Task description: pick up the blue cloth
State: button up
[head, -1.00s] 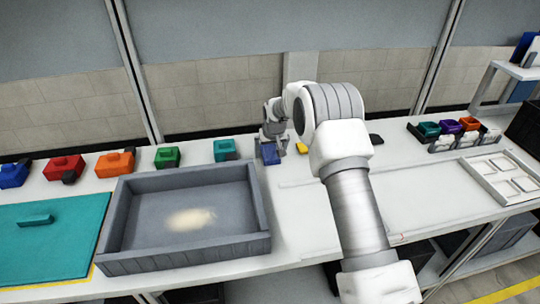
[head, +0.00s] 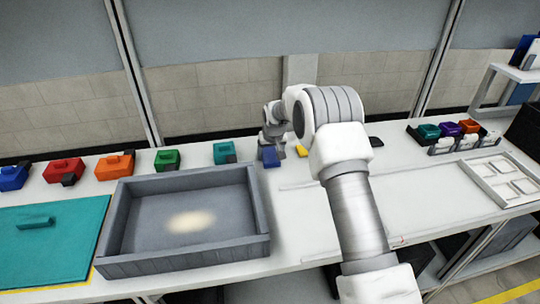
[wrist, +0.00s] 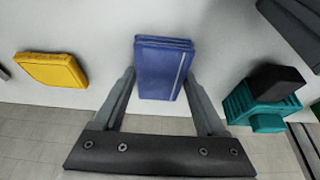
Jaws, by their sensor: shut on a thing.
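The blue cloth (wrist: 160,70) is a folded, layered rectangle in the wrist view. It lies between the two fingers of my gripper (wrist: 160,92), which are shut on it from both sides. In the head view the blue cloth (head: 271,157) shows at the back of the white table, just beyond the grey tray's right rear corner. My gripper (head: 272,145) is there too, small and partly hidden by the cloth and my wrist. I cannot tell whether the cloth touches the table.
A yellow block (wrist: 52,70) lies left of the cloth in the wrist view, and a teal fixture with a black part (wrist: 262,103) lies right. The grey tray (head: 112,227) stands at front left. A white compartment tray (head: 478,185) is at right. The table's middle (head: 310,215) is clear.

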aim_at(271, 155)
jog(key=shift+r, duration=0.1)
notch_tip(271, 155, up, 5)
jog(key=shift+f, duration=0.1)
jog(key=s+d+r, duration=0.6)
jog(key=s+d, duration=0.1)
jog(key=d, duration=0.2)
jog(key=shift+s+r, duration=0.2)
jog(key=shift+r, duration=0.05)
